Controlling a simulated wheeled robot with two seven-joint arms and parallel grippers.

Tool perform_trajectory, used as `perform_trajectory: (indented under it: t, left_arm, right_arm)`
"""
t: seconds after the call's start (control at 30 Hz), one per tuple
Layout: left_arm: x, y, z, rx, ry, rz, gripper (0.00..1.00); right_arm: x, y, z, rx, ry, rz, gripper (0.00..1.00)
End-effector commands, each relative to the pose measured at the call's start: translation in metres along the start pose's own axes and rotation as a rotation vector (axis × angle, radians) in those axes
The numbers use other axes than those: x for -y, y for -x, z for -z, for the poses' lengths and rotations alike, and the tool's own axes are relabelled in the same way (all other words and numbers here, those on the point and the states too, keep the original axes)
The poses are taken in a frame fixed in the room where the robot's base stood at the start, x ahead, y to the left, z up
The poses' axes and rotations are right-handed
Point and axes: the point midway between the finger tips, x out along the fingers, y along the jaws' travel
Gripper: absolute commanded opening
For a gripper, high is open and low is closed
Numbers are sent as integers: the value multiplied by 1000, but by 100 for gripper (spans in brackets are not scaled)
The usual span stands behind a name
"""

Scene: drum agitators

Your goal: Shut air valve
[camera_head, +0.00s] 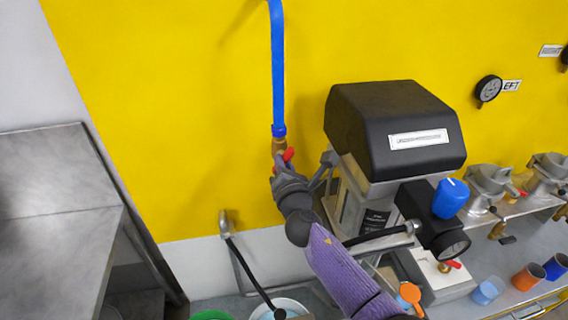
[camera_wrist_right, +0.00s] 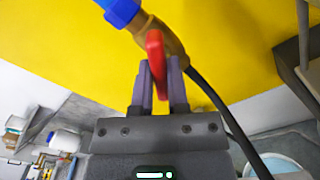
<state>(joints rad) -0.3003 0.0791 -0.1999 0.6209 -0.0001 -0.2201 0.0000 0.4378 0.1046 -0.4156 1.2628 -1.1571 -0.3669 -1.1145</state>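The air valve is a brass fitting (camera_head: 279,146) with a red lever handle (camera_head: 288,155), at the lower end of a blue pipe (camera_head: 278,70) on the yellow wall. My right gripper (camera_head: 281,163) is at the valve, partly covering it in the head view. In the right wrist view, the red handle (camera_wrist_right: 156,60) lies between the two fingers of my right gripper (camera_wrist_right: 162,82), which are close together on either side of it. The brass body (camera_wrist_right: 165,38) is just beyond the fingertips. My left gripper is not in view.
A black-topped machine (camera_head: 395,130) stands close right of the valve. A black hose (camera_wrist_right: 225,115) hangs from the valve beside my gripper. A metal table (camera_head: 55,200) is at left. A blue cup (camera_head: 488,290) and other cups stand at lower right.

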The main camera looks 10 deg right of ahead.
Motion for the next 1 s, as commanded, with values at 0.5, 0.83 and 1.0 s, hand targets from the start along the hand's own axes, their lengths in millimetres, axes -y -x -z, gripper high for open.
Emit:
perform_trajectory:
  t: [0.5,0.83,1.0]
  left_arm:
    - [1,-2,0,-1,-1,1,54]
    - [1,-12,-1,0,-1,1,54]
    - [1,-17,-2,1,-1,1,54]
  right_arm:
    - [1,0,0,0,-40,1,0]
    - [1,0,2,1,-269,1,0]
    - [2,0,2,1,-432,2,0]
